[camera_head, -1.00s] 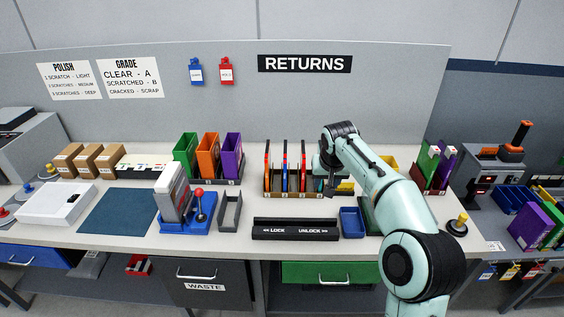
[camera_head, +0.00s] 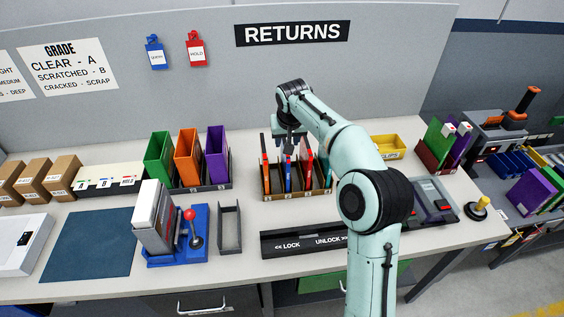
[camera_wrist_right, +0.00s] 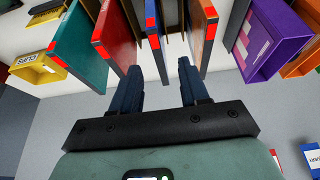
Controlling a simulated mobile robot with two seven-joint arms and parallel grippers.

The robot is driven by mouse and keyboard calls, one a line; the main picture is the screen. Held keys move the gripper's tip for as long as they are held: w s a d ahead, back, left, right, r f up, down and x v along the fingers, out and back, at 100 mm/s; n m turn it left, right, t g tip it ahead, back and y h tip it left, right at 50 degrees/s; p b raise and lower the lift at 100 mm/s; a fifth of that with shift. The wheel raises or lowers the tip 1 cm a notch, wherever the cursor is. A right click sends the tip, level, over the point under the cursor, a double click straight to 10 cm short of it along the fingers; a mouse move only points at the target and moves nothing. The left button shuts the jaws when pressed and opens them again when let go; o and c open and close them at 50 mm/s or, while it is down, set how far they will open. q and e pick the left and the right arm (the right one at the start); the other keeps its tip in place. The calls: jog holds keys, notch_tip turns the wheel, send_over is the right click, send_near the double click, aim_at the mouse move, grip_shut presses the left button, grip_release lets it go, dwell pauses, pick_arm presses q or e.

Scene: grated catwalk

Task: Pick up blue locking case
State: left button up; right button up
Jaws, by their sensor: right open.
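The blue locking case (camera_head: 288,175) stands upright among other thin cases in a slotted brown rack (camera_head: 265,195) on the bench. In the right wrist view the blue case (camera_wrist_right: 155,45) has a red tab and lies in line with the gap between my fingers. My right gripper (camera_head: 289,145) is above the rack; in the wrist view the gripper (camera_wrist_right: 159,68) is open and empty, one finger to each side of the blue case's line. Whether the fingers overlap the case in depth is unclear. My left gripper is out of view.
Close neighbours are a red case (camera_wrist_right: 115,35) and an orange-edged case (camera_wrist_right: 200,30), with a teal case (camera_wrist_right: 75,45) beyond. Green, orange and purple bins (camera_head: 216,150) stand left of the rack. A black lock/unlock bar (camera_head: 300,242) lies in front, and a yellow bin (camera_head: 385,147) stands right.

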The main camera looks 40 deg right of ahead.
jog(key=x, duration=0.5)
jog(key=shift+w+f, duration=0.15)
jog(key=shift+f, duration=0.1)
jog(key=x, duration=0.5)
jog(key=shift+w+d+p, duration=0.1)
jog(key=shift+d+p, duration=0.15)
jog(key=shift+p, duration=0.05)
jog(key=shift+r, duration=0.1)
jog(key=shift+f, duration=0.3)
grip_shut()
